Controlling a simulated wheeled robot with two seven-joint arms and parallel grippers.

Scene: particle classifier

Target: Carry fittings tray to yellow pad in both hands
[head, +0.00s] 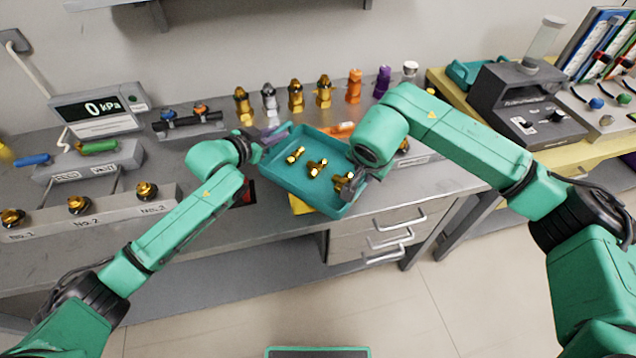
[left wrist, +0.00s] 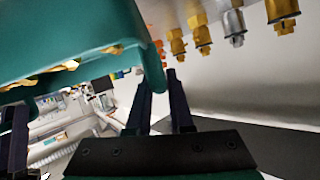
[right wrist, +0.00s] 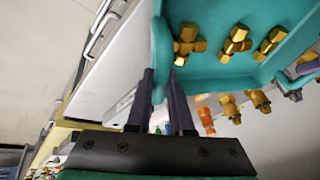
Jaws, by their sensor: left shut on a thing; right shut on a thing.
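The teal fittings tray (head: 285,178) is held between my two grippers above the bench's front edge, with three brass fittings (head: 316,168) lying in it. It looks tilted in the head view. My left gripper (head: 268,140) is shut on the tray's left end; the left wrist view shows its fingers (left wrist: 160,105) at the tray rim (left wrist: 155,75). My right gripper (head: 358,182) is shut on the right end; the right wrist view shows its fingers (right wrist: 165,90) at the rim (right wrist: 160,45). A yellow pad (head: 299,205) shows partly below the tray, mostly hidden by it.
Several upright fittings (head: 296,95) stand along the back of the bench. A gauge with a 0 kPa display (head: 98,108) and a numbered fitting rack (head: 80,212) are at left. A dark grey machine (head: 525,105) stands at right on a yellow table. Drawers (head: 380,235) are below the bench.

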